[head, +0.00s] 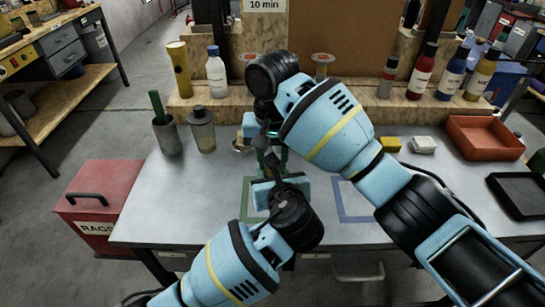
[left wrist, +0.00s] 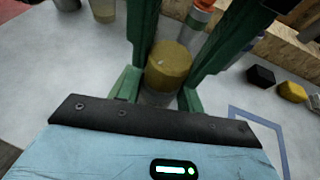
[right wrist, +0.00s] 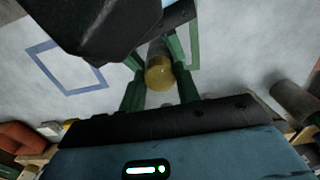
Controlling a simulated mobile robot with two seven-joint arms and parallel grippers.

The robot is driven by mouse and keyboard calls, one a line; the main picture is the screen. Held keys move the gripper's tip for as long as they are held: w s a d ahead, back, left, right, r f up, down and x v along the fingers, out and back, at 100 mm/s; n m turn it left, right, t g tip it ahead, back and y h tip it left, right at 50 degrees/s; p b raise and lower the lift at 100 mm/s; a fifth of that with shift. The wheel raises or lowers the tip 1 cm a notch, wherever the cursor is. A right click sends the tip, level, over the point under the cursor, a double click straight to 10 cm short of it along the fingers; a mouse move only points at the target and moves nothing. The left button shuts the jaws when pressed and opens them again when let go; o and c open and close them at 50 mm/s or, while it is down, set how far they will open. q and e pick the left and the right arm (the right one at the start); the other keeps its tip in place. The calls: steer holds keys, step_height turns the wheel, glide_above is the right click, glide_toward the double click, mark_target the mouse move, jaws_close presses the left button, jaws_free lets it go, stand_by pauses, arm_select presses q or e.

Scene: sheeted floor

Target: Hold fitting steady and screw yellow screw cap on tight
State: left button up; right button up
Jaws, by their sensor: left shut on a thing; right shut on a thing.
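The yellow screw cap (left wrist: 170,62) sits on the grey fitting (left wrist: 158,97) between green fingers in the left wrist view. The cap (right wrist: 159,75) and the grey fitting (right wrist: 158,48) also show between fingers in the right wrist view. My left gripper (head: 268,165) comes from the front and is shut on the fitting. My right gripper (head: 265,140) reaches down from behind and is shut on the cap. The two grippers meet closely over the table. In the head view they hide the cap and fitting. How tightly the cap sits cannot be seen.
A green outline (head: 247,195) and a blue outline (head: 353,219) mark the grey table. Behind is a wooden shelf (head: 345,98) with bottles. A red tray (head: 484,137) and a black tray (head: 520,194) lie right. The front left table is clear.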

steer(key=c, duration=0.3)
steer(key=m, duration=0.5)
steer(key=o, duration=1.2)
arm_select(q)
steer(key=o, duration=1.2)
arm_select(e)
steer(key=shift+r, duration=6.05)
